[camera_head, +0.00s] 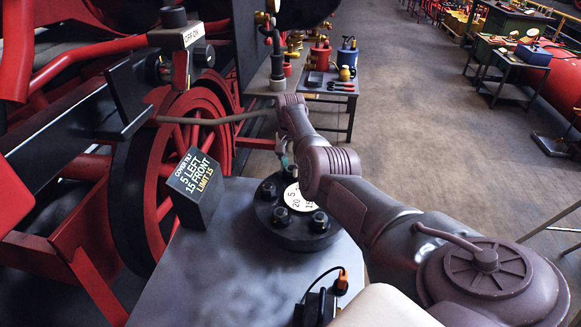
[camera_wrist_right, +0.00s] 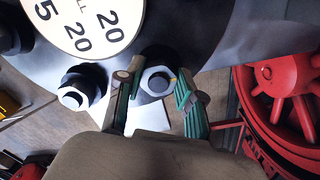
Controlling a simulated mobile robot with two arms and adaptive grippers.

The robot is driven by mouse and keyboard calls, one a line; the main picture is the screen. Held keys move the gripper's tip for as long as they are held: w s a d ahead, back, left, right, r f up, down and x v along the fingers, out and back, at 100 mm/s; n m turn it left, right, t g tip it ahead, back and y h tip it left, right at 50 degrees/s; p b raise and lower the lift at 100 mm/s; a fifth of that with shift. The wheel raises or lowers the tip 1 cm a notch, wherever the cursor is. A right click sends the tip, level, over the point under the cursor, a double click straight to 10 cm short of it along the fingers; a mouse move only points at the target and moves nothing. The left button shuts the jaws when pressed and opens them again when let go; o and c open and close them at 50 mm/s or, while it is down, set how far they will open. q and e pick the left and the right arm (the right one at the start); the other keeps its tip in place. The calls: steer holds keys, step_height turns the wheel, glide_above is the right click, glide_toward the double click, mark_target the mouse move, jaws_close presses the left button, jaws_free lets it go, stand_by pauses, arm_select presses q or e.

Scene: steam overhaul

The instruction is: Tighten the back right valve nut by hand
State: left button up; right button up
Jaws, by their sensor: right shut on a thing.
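The round black valve cover (camera_head: 300,238) sits on a grey bench and carries a white dial (camera_head: 299,197) with numbers. Several nuts stand around its rim, among them a front left nut (camera_head: 281,216) and a front right nut (camera_head: 320,221). My right gripper (camera_head: 284,160) reaches down at the back of the cover, partly hidden by its arm. My left gripper is not in view.
A dark sign box (camera_head: 194,184) headed "COVER TILT" stands left of the cover. A black device with an orange plug (camera_head: 342,281) is at the front. Red locomotive wheels (camera_head: 180,150) are close on the left. A tool table (camera_head: 330,95) stands behind; floor is open at right.

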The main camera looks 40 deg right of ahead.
steer(key=m+b, duration=0.1)
steer(key=m, duration=0.5)
steer(key=shift+w+m, duration=0.15)
steer(key=shift+m, duration=0.15)
steer(key=m, duration=0.5)
steer(key=shift+w+d+b, duration=0.1)
steer(key=shift+d+b, duration=0.05)
steer(key=shift+b, duration=0.2)
steer(key=shift+r+m, duration=0.1)
steer(key=shift+m, duration=0.2)
steer(key=o, duration=1.2)
steer(key=shift+c, duration=0.2)
step_height(320, 180, up, 12)
